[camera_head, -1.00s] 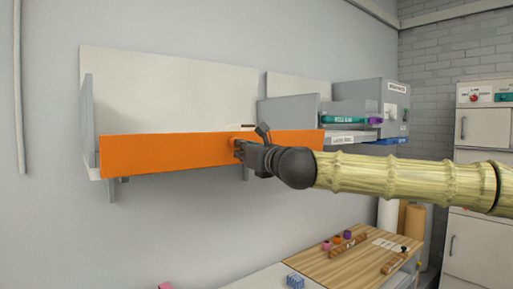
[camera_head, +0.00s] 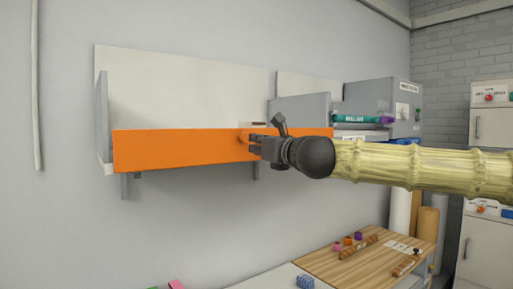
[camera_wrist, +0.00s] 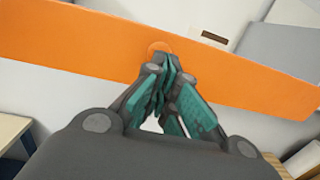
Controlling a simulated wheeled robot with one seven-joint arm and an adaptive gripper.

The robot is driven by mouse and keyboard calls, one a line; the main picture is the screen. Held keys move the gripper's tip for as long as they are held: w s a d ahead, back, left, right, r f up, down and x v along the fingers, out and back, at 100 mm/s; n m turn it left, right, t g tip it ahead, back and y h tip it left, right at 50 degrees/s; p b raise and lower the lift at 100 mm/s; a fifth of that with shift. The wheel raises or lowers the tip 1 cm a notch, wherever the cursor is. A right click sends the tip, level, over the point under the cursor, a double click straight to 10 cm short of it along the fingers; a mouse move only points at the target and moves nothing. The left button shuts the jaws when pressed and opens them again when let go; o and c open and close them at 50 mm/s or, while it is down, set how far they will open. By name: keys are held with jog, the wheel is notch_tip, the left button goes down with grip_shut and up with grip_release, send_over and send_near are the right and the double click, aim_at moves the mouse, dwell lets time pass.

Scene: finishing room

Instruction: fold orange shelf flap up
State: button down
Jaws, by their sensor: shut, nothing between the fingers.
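The orange shelf flap (camera_head: 185,150) is a long panel along the front of a white wall shelf (camera_head: 105,168). Its broad face is turned to the room, and it looks roughly upright. A small round orange knob (camera_wrist: 158,46) is on its face, also seen in the head view (camera_head: 243,137). My gripper (camera_head: 252,147) is at the flap's face, right of its middle, just beside the knob. In the wrist view its teal-padded fingers (camera_wrist: 165,62) are closed together with nothing between them. Their tips overlap the knob's lower edge; I cannot tell if they touch it.
A grey bin (camera_head: 385,100) and a teal-and-purple tube (camera_head: 362,118) are at the shelf's right. Below is a wooden-topped bench (camera_head: 340,268) with small coloured blocks. Paper rolls (camera_head: 400,212) stand behind it. The space in front of the flap's left half is clear.

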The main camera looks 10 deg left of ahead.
jog(key=b+v, duration=0.4)
jog(key=v, duration=0.7)
jog(key=shift+s+r, duration=0.3)
